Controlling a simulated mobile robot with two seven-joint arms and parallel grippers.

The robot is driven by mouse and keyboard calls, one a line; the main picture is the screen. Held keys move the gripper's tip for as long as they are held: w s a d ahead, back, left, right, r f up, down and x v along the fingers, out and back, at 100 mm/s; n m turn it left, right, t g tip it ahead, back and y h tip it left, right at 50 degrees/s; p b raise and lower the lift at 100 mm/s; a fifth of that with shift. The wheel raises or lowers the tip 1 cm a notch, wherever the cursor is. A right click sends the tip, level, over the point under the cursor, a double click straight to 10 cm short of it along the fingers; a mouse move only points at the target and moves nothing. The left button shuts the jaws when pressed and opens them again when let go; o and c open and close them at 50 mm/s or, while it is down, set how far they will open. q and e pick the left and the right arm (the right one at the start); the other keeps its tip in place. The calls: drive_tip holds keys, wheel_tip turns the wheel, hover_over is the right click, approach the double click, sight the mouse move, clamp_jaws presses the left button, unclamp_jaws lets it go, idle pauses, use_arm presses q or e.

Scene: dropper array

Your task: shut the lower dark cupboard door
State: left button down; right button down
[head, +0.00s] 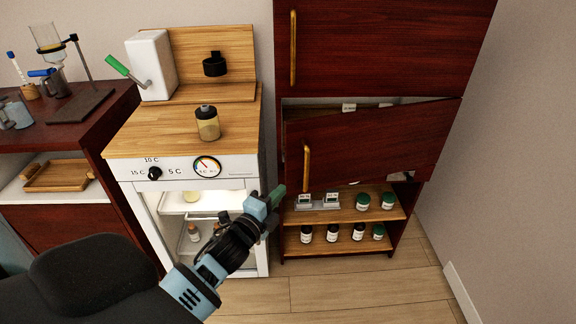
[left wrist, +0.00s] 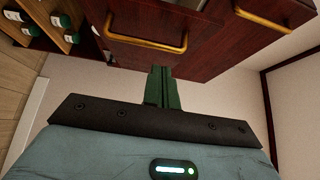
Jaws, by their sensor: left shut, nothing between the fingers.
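The lower dark cupboard door (head: 365,145) is reddish-brown wood with a vertical golden handle (head: 306,168) near its left edge. It stands ajar, its handle side swung out, with a gap along its top showing the inside. In the left wrist view the door (left wrist: 125,17) and its handle (left wrist: 150,42) are at the top. My left gripper (head: 276,197) is shut and empty, left of and a little below the handle, apart from it in the picture. Its green fingers (left wrist: 162,88) are together in the wrist view. My right gripper is not in view.
The upper dark door (head: 385,45) looks shut. Open shelves (head: 345,214) below hold several small bottles and jars. A white oven-like cabinet (head: 240,185) with a lit interior stands left, with a capped bottle (head: 207,123) on top. Free floor (head: 340,285) lies in front.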

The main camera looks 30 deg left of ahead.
use_arm(q)
drive_tip(key=s, duration=0.1)
approach(295, 156)
drive_tip(key=w+d, duration=0.3)
drive_tip(key=shift+w+a+n+y, duration=0.3)
drive_tip(key=shift+w+a+y, duration=0.1)
drive_tip(key=shift+w+a, duration=1.05)
drive_tip(key=shift+w, duration=0.05)
